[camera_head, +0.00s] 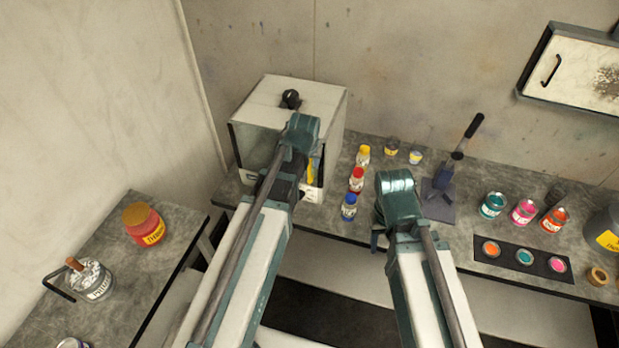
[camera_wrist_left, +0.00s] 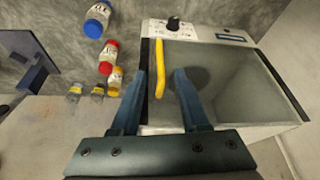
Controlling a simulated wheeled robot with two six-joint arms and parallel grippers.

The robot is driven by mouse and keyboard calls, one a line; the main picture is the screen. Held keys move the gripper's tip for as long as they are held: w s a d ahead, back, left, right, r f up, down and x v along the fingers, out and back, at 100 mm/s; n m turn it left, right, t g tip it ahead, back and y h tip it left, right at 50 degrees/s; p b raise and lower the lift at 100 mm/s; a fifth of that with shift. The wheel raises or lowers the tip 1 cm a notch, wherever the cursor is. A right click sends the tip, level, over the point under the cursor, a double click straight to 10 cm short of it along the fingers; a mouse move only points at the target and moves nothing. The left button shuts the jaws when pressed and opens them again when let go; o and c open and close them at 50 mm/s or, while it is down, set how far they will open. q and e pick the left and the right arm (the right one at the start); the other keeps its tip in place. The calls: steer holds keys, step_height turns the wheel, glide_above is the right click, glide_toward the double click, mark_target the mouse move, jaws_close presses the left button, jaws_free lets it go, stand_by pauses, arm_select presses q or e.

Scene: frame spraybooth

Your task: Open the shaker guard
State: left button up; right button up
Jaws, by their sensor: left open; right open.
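The shaker (camera_head: 290,98) is a white box at the back left of the bench. Its glassy guard (camera_wrist_left: 235,75) covers the dark front opening and looks closed. The guard's yellow handle (camera_wrist_left: 159,68) is a vertical bar near one edge; part of it shows in the head view (camera_head: 311,172) beside my left arm. My left gripper (camera_wrist_left: 161,76) is open, and the handle appears between its fingertips, without clear contact. In the head view my arm hides most of that gripper. My right gripper (camera_head: 379,240) is open and empty near the bench's front edge, largely hidden by its wrist.
Yellow, red and blue bottles (camera_head: 356,180) stand right of the shaker. A lever press (camera_head: 445,180), paint pots (camera_head: 522,212) and a dark colour tray (camera_head: 522,258) are farther right. A side bench (camera_head: 110,255) at left holds a red jar (camera_head: 144,225) and a tin (camera_head: 92,280).

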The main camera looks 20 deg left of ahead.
mark_target(309, 171)
arm_select(q)
steer(key=b+x, duration=0.7)
steer(key=x, duration=0.2)
jaws_close()
stand_by(1.3)
